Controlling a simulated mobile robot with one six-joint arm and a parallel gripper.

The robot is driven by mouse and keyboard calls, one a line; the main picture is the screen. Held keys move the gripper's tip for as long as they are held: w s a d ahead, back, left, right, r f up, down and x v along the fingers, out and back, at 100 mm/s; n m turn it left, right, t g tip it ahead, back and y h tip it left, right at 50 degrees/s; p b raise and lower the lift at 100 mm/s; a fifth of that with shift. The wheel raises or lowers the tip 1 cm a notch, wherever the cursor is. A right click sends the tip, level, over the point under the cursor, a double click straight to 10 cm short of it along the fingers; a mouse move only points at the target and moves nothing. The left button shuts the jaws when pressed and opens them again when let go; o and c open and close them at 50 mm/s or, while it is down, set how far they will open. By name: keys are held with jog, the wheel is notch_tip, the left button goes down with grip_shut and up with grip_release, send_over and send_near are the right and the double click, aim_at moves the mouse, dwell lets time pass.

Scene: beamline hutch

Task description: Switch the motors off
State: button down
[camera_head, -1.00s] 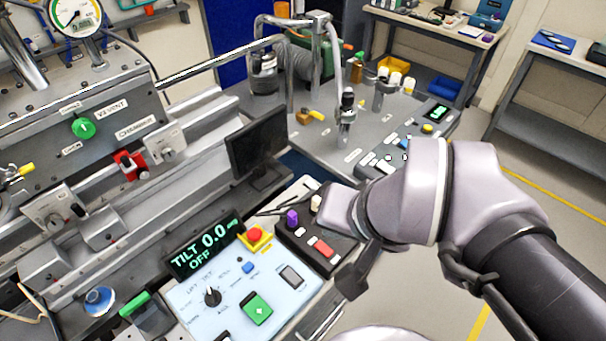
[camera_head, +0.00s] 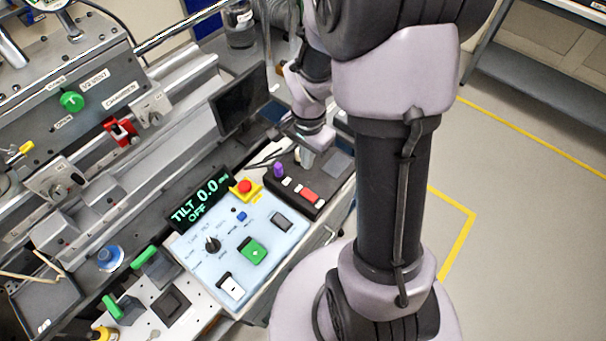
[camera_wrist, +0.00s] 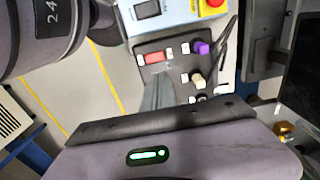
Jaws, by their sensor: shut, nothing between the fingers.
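The pale blue control panel (camera_head: 222,281) has a black rotary knob (camera_head: 212,244), a green switch (camera_head: 252,251), a blue button (camera_head: 241,216), a dark rocker (camera_head: 281,222) and a white-and-black rocker (camera_head: 231,287). A red mushroom button (camera_head: 245,186) sits on a yellow base at its upper corner. The display (camera_head: 201,199) reads TILT 0.0 and OFF. Beside it, a black box has a red rocker (camera_head: 309,195), a purple knob (camera_head: 279,170) and a cream knob (camera_wrist: 197,79). My gripper (camera_wrist: 158,85) is shut and empty over this black box. Panel lettering is too small to read; I cannot tell which switch is for the motors.
A dark monitor (camera_head: 238,98) stands behind the display. Green-handled levers (camera_head: 145,256) are left of the panel. The chamber rail with a red clamp (camera_head: 121,131) runs along the left. Open floor (camera_head: 520,230) lies to the right.

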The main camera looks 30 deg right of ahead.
aim_at(307, 193)
notch_tip(307, 193, down, 14)
jog(key=b, duration=0.4)
jog(key=shift+r+b, duration=0.15)
jog(key=shift+b, duration=0.25)
jog(key=shift+w+a+f+b, duration=0.1)
jog(key=shift+f+b, duration=0.15)
jog(key=shift+b, duration=0.05)
jog(key=shift+s+r, duration=0.15)
jog(key=shift+s, duration=0.15)
jog(key=shift+s+d+r, duration=0.15)
jog(key=shift+s+d, duration=0.15)
jog(key=shift+s, duration=0.2)
jog(key=shift+w, duration=0.1)
